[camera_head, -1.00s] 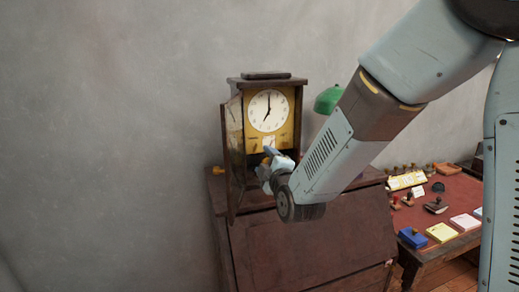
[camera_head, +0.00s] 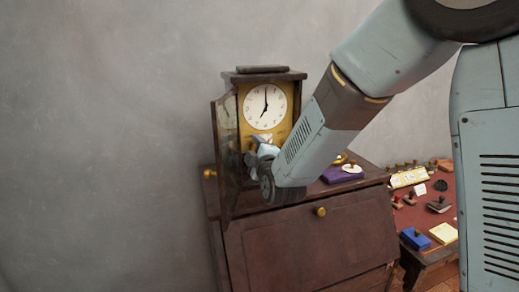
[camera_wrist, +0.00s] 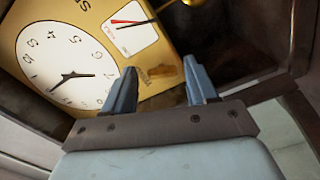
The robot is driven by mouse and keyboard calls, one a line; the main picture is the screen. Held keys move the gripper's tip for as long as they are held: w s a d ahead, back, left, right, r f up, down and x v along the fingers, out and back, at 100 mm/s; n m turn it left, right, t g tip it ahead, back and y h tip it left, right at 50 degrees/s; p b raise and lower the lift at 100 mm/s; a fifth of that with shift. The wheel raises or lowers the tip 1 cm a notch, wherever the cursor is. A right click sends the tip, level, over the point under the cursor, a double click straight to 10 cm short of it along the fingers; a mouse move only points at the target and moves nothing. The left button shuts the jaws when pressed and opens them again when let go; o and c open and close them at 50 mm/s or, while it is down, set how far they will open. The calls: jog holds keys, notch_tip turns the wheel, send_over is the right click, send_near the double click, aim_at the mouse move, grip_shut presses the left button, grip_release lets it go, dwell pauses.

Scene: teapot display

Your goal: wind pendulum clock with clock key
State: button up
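The pendulum clock (camera_head: 242,77) stands upright on the cabinet, its glass door (camera_head: 226,150) swung open to the left. Its white dial (camera_head: 265,106) also shows turned around in the wrist view (camera_wrist: 68,65). My gripper (camera_head: 262,141) is at the lower part of the yellow front plate, inside the opening. In the wrist view my gripper (camera_wrist: 160,66) has its two blue-grey fingers apart. A small orange-brown piece (camera_wrist: 168,76) shows between them against the plate; I cannot tell whether it is the clock key. I see no clear clock key in the head view.
A small gauge with a red needle (camera_wrist: 131,25) is on the plate. The dark clock case wall is close on the right of the wrist view. A purple object (camera_head: 341,175) lies on the cabinet top (camera_head: 374,178). A red desk with stamps (camera_head: 438,205) stands right.

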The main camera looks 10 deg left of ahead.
jog(key=shift+r, duration=0.1)
jog(key=c, duration=0.9)
jog(key=m, duration=0.4)
jog(key=shift+r+m, duration=0.1)
jog(key=shift+m, duration=0.3)
jog(key=m, duration=1.1)
jog(key=shift+m, duration=1.9)
